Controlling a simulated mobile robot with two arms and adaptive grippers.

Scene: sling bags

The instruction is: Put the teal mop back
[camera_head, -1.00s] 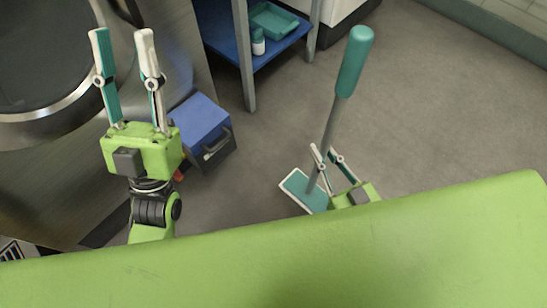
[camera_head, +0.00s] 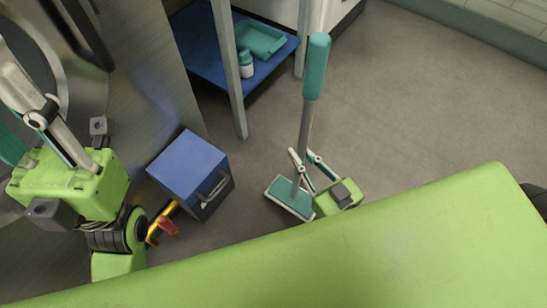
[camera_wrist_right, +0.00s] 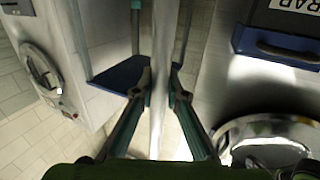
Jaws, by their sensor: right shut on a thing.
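The teal mop has a thick teal handle (camera_head: 317,65), a thin grey pole and a flat teal head with a pale rim (camera_head: 289,197). It stands nearly upright, with its head at floor level. My right gripper (camera_head: 305,155) is shut on the grey pole, low down near the head. In the right wrist view the pole (camera_wrist_right: 159,70) runs between the two fingers. My left gripper (camera_head: 12,105) is at the left edge with its fingers apart and nothing visible between them; one finger is partly cut off.
A blue-topped box (camera_head: 188,164) stands on the floor left of the mop, with a yellow and red item (camera_head: 163,223) beside it. Behind is a shelf (camera_head: 205,62) with a teal tray (camera_head: 261,40) and a white bottle (camera_head: 246,65). Floor to the right is clear.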

